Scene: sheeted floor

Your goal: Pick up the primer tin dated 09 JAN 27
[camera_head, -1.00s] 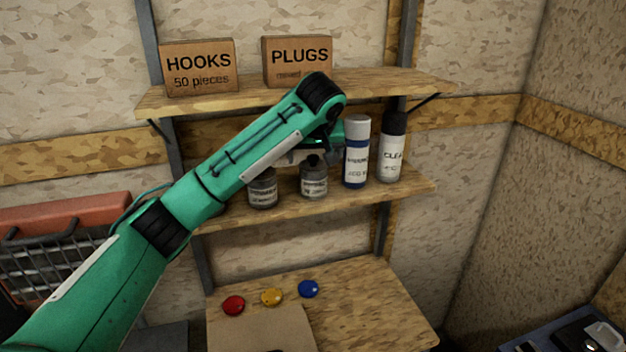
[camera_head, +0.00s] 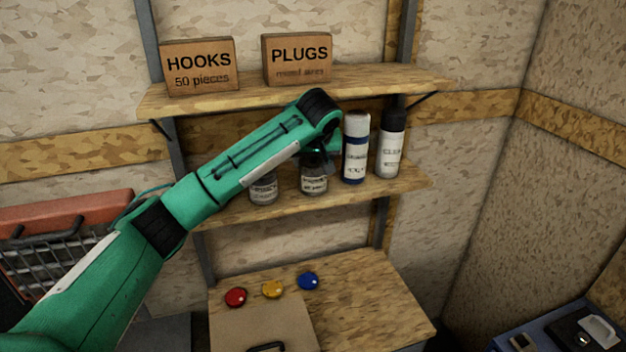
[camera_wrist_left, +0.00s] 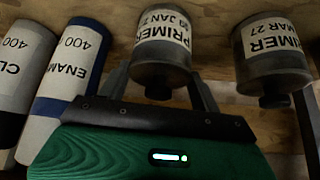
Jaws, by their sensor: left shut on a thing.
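My left gripper (camera_head: 317,167) is shut on a small grey primer tin (camera_head: 314,185) on the lower shelf. In the left wrist view this tin (camera_wrist_left: 162,66) sits between the two fingers (camera_wrist_left: 160,88); its label shows PRIMER and a JAN date, partly cut off and hard to read fully. A second grey primer tin (camera_head: 263,191) stands to its left; in the left wrist view this tin (camera_wrist_left: 270,62) reads PRIMER and MAR 27. The held tin appears at shelf level; I cannot tell whether it touches the shelf. My right gripper is not in view.
A blue-and-white enamel can (camera_head: 355,150) and a black-capped can (camera_head: 391,145) stand close to the right on the lower shelf (camera_head: 222,213). The upper shelf (camera_head: 385,87) above holds a HOOKS box (camera_head: 200,68) and a PLUGS box (camera_head: 297,60).

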